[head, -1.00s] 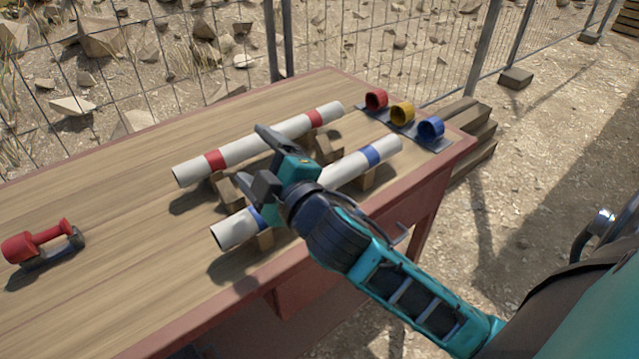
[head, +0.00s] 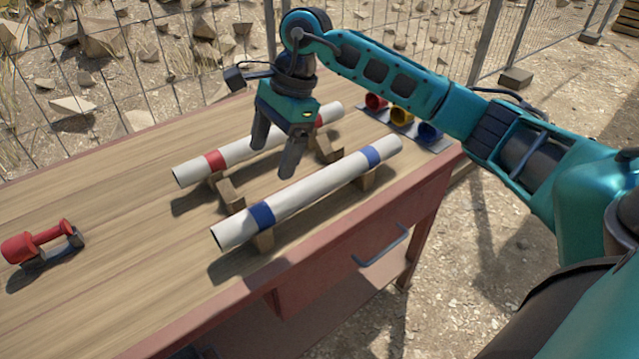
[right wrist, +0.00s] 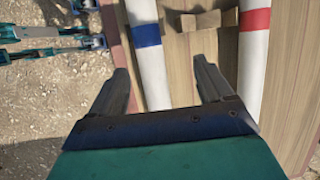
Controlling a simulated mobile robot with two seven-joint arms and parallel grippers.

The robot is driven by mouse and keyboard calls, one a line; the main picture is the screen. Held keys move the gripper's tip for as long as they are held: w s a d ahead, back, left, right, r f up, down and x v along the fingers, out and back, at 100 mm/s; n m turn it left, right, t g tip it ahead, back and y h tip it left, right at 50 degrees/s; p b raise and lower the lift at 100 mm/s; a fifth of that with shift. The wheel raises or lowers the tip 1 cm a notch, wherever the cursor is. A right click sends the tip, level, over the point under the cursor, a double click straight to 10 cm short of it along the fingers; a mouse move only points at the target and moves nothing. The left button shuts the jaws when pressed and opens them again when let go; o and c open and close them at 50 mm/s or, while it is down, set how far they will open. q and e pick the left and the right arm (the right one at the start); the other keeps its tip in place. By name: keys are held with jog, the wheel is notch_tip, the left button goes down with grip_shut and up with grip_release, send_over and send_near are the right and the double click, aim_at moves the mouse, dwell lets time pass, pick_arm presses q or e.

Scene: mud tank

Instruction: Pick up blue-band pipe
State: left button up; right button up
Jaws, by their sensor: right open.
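The blue-band pipe (head: 312,193) is white with a blue band near each end. It lies on wooden blocks near the table's front edge. My right gripper (head: 272,160) points down, open and empty, above and behind the pipe's middle in the head view. In the right wrist view the blue-band pipe (right wrist: 150,72) runs between the two spread fingers of the right gripper (right wrist: 165,85), closer to the left finger. The red-band pipe (head: 250,147) lies behind it, partly hidden by my gripper. My left gripper is not in view.
Red, yellow and blue sockets (head: 430,131) stand on a plate at the table's far right, partly behind my right arm. A red-handled tool (head: 42,243) lies at the left. The wooden table (head: 110,232) is clear between. A wire fence stands behind.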

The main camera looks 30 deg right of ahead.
aim_at(320, 176)
jog(key=d+r+h, duration=0.2)
jog(key=d+h, duration=0.2)
jog(key=d, duration=0.4)
jog(key=shift+g, duration=0.4)
jog(key=f, duration=0.8)
jog(key=d+f, duration=0.1)
jog(key=f, duration=0.3)
jog(key=shift+s+f, duration=0.15)
jog(key=shift+f, duration=0.05)
jog(key=shift+a, duration=0.1)
jog(key=shift+c, duration=0.2)
jog(key=shift+r, duration=0.1)
jog(key=c, duration=1.3)
